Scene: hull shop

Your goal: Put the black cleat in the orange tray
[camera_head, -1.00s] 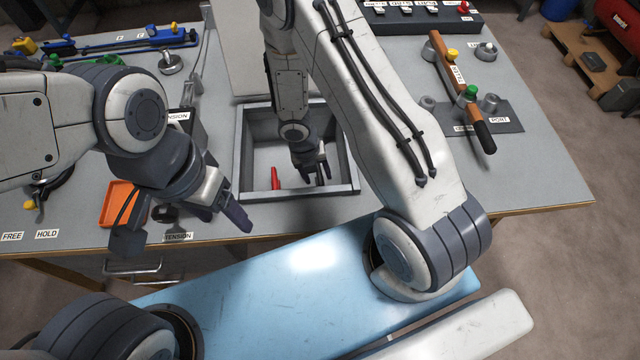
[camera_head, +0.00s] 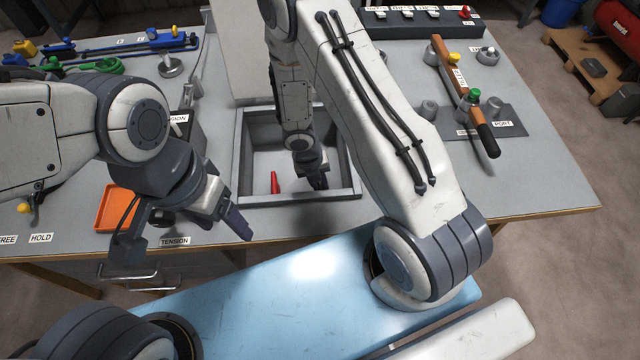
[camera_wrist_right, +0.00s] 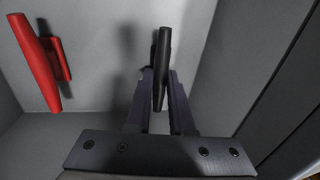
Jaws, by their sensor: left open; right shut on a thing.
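The black cleat (camera_wrist_right: 163,62) shows in the right wrist view, between the fingertips of my right gripper (camera_wrist_right: 162,90). My right gripper is shut on it, inside the grey bin; in the head view this gripper (camera_head: 316,180) is low in the bin and the cleat is hard to make out. The orange tray (camera_head: 113,208) lies on the bench at the left, partly behind my left gripper. My left gripper (camera_head: 232,222) is open and empty, near the bench's front edge, between the tray and the bin.
The grey bin (camera_head: 240,160) has raised walls around my right gripper. A red cleat (camera_wrist_right: 40,65) stands in it to the left of the black one; it also shows in the head view (camera_head: 274,182). Blue clamps (camera_head: 130,44) lie at the back left, and a wooden-handled lever (camera_head: 455,75) is at right.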

